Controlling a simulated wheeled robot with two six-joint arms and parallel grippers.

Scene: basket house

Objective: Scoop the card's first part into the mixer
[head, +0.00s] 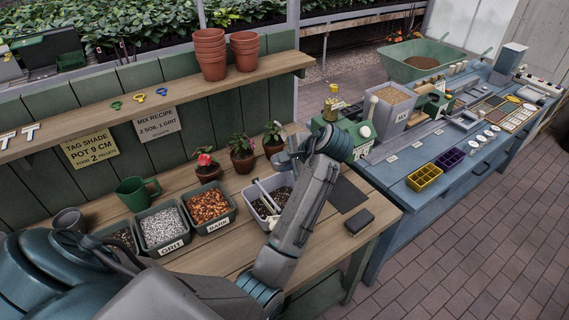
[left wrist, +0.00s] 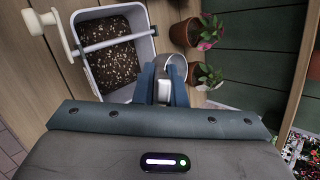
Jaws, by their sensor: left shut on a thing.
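The card (head: 157,124) reads "MIX RECIPE 2 SOIL 1 GRIT" on the back boards. A pale bin with a crank and a crossbar, apparently the mixer (head: 253,208), stands on the bench with dark, white-flecked soil in it. It also shows in the left wrist view (left wrist: 92,92), with its crank at the left. My left gripper (head: 287,160) is beyond the mixer, shut on a small pale handle (left wrist: 163,91). A round grey cup (left wrist: 176,66), apparently the scoop's bowl, shows just past the fingertips. What it holds is unclear. My right gripper is not in view.
Bins of grit (head: 163,250) and bark (head: 212,224) stand left of the mixer, beside a partly hidden dark-filled bin (head: 118,238). Potted plants (head: 241,162) line the back near my gripper. A green mug (head: 133,193) stands behind the bins. A dark mat (head: 345,194) lies at right.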

